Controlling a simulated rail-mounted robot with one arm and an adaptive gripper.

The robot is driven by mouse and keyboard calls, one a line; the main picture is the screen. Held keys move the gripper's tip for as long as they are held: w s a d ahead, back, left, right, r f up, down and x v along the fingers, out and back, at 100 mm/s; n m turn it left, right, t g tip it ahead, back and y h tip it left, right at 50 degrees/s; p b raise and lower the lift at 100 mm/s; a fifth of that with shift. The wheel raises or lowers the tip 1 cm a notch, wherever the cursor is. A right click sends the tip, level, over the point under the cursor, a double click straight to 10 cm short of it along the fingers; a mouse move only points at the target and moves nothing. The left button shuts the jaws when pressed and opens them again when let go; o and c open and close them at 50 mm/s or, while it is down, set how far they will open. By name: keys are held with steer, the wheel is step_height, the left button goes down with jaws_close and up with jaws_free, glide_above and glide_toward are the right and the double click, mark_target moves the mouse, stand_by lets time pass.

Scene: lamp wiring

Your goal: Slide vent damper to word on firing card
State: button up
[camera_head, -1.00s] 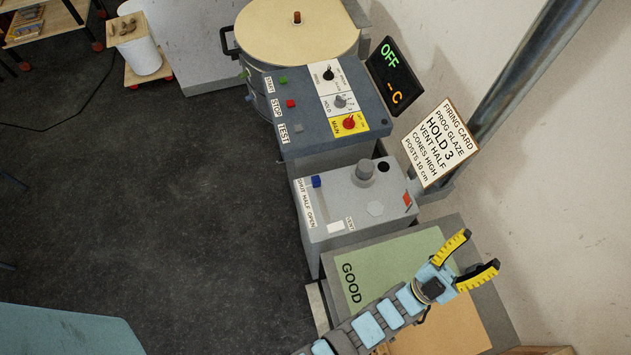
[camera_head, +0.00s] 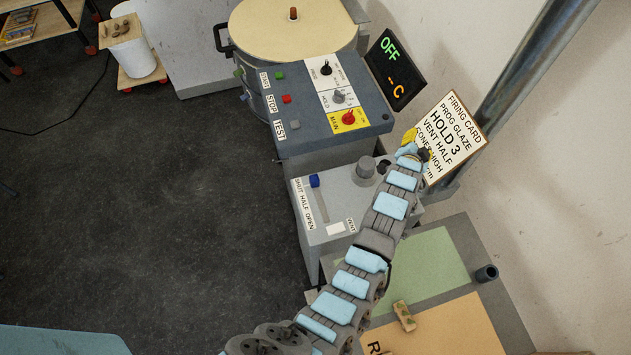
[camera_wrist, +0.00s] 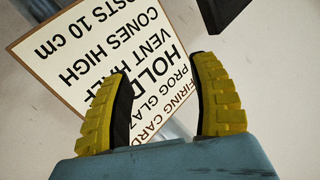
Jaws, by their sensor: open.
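The vent damper is a blue knob (camera_head: 314,181) at the SHUT end of a slot on the grey vent box (camera_head: 335,232), whose label reads SHUT HALF OPEN. The firing card (camera_head: 457,125) reads PROG GLAZE, HOLD 3, VENT HALF, CONES HIGH; its lower part is partly hidden by my arm. In the wrist view the card (camera_wrist: 75,50) appears upside down, beyond my fingers. My gripper (camera_head: 416,143) is in front of the card's lower left edge, up and right of the blue knob and apart from it. In the wrist view my gripper (camera_wrist: 165,110) has its yellow fingers spread, with nothing between them.
The control panel (camera_head: 325,130) with buttons and dials stands behind the vent box, beside the round kiln (camera_head: 293,30). A display (camera_head: 393,70) reads OFF. A grey post (camera_head: 465,155) sits on the box, a green mat (camera_head: 430,262) lies right.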

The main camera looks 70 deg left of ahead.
steer(key=s+a+f+g+h+b, duration=0.1)
steer(key=s+a+g, duration=0.1)
steer(key=s+a, duration=0.1)
steer(key=s+a+f+g+h+b, duration=0.1)
steer(key=s+a+f, duration=0.1)
steer(key=s+a, duration=0.1)
steer(key=s+a+f+g+h+b, duration=0.1)
steer(key=s+a+f+g, duration=0.1)
steer(key=s+a, duration=0.1)
steer(key=shift+s+a+f+m+g, duration=0.25)
steer(key=shift+s+a+m+g, duration=0.05)
steer(key=shift+s+a+m, duration=0.15)
steer(key=s+a+g+h+b, duration=0.2)
steer(key=s+g, duration=0.1)
steer(key=s, duration=0.6)
steer(key=g+h+b, duration=0.1)
steer(key=g+h, duration=0.1)
steer(key=h, duration=0.1)
glide_toward(314, 178)
steer(key=shift+m, duration=0.45)
step_height(314, 178, down, 5)
steer(key=shift+w+f, duration=0.1)
steer(key=shift+w, duration=0.05)
steer(key=shift+f+b, duration=0.6)
steer(key=shift+f, duration=2.35)
jaws_close()
